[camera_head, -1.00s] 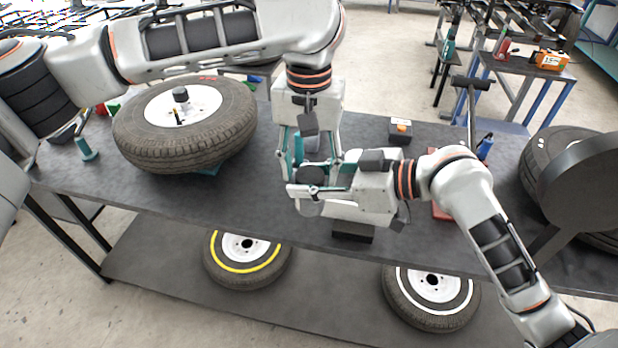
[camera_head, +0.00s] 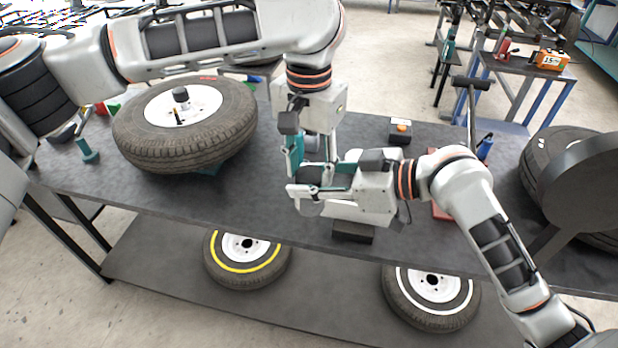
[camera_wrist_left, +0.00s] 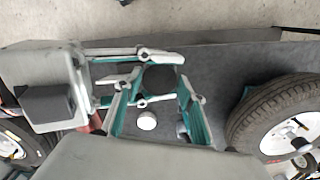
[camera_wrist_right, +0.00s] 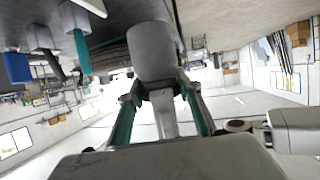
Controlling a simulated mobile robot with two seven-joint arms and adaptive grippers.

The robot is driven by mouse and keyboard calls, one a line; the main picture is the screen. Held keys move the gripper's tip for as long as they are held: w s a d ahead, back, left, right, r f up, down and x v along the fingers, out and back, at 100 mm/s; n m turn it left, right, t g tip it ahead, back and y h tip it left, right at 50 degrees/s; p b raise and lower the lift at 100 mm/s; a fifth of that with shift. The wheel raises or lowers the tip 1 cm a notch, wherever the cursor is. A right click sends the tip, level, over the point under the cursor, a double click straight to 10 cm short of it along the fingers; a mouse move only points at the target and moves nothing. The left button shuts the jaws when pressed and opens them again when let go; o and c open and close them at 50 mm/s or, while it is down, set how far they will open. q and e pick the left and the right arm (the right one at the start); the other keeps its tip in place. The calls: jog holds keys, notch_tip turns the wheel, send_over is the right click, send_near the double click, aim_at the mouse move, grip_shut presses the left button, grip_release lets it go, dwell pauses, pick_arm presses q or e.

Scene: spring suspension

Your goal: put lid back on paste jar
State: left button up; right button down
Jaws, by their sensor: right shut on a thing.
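My right gripper (camera_head: 325,181) is shut on a grey cylinder, seemingly the paste jar (camera_wrist_right: 150,45), above the workbench. The jar's dark round top (camera_wrist_left: 160,79) shows in the left wrist view; I cannot tell whether this is the lid or the open mouth. My left gripper (camera_head: 313,160) points down from above, close by the jar. Its fingers are spread and empty in the left wrist view (camera_wrist_left: 155,105). A small white round object (camera_wrist_left: 147,120) stands beyond the jar, between the fingers in that view. I cannot tell whether it is the lid.
A large tyre (camera_head: 185,125) lies on the left of the bench (camera_head: 240,205). A small box with an orange button (camera_head: 401,131) stands behind to the right. A dark block (camera_head: 352,232) sits at the front edge, under my right gripper. Another tyre (camera_head: 560,150) is at far right.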

pick_arm(q)
jog(key=shift+o, duration=0.4)
jog(key=shift+r, duration=2.25)
jog(key=shift+c, duration=0.3)
notch_tip(320, 180, up, 2)
jog(key=shift+r+n, duration=0.1)
jog(key=shift+n, duration=0.9)
jog(key=shift+r+n, duration=0.65)
jog(key=shift+n, duration=0.05)
jog(key=shift+f, duration=0.15)
jog(key=shift+f, duration=3.9)
